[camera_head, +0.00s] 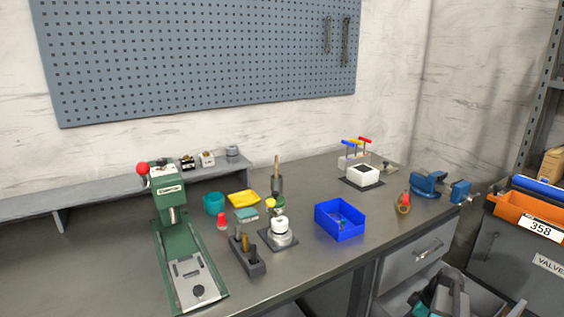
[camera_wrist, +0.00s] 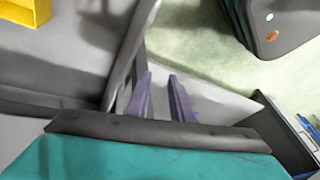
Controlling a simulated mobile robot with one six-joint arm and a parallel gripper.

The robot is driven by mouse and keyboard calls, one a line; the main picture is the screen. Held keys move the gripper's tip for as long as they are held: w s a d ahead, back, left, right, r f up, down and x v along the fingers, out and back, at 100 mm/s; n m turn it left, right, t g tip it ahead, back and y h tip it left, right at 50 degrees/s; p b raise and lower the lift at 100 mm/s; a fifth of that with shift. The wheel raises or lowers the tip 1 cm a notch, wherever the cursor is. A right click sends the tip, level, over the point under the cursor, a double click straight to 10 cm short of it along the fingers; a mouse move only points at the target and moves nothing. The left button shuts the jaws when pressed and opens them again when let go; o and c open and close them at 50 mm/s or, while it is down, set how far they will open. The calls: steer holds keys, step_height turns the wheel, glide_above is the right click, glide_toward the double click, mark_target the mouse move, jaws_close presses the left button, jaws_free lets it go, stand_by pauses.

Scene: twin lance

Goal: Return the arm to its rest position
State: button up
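My gripper (camera_wrist: 160,82) shows in the wrist view as two purple fingers. They stand apart with a clear gap and nothing visible between them. A teal body with a dark bar lies behind them at the bottom of that view. In the head view, a teal and dark shape at the lower right looks like the end of my arm, beside the drawers below the bench; its fingers cannot be made out there.
The bench (camera_head: 110,258) carries a green press (camera_head: 172,205), a blue bin (camera_head: 340,219), a white block (camera_head: 363,176) and a blue vise (camera_head: 428,184). A drawer (camera_head: 415,255) is under its right end. An orange bin (camera_head: 520,212) stands far right. The wrist view shows an open drawer (camera_wrist: 285,130).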

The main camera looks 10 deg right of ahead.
steer(key=s+a+f+n+g+p, duration=0.1)
steer(key=a+f+g+p, duration=0.15)
steer(key=a, duration=0.65)
steer(key=s+a+f+g+p, duration=0.15)
steer(key=a+f, duration=0.25)
steer(key=a, duration=0.4)
steer(key=s+a+f+n+g+p, duration=0.1)
steer(key=s+a+f, duration=0.15)
steer(key=a, duration=0.65)
steer(key=s+a+f+m+h+p, duration=0.1)
steer(key=s+a+f+m, duration=0.1)
steer(key=s, duration=0.3)
steer(key=s+a+f+m+g+h+p, duration=0.1)
steer(key=s+a+f+m, duration=0.2)
steer(key=s, duration=0.3)
steer(key=s+a+f+m+g+h+p, duration=0.1)
steer(key=s+a+f+m+h+p, duration=0.1)
steer(key=s+a+f+m, duration=0.1)
steer(key=shift+s+a+m, duration=0.25)
steer(key=shift+s+m, duration=0.55)
steer(key=shift+s, duration=0.5)
steer(key=shift+s, duration=0.15)
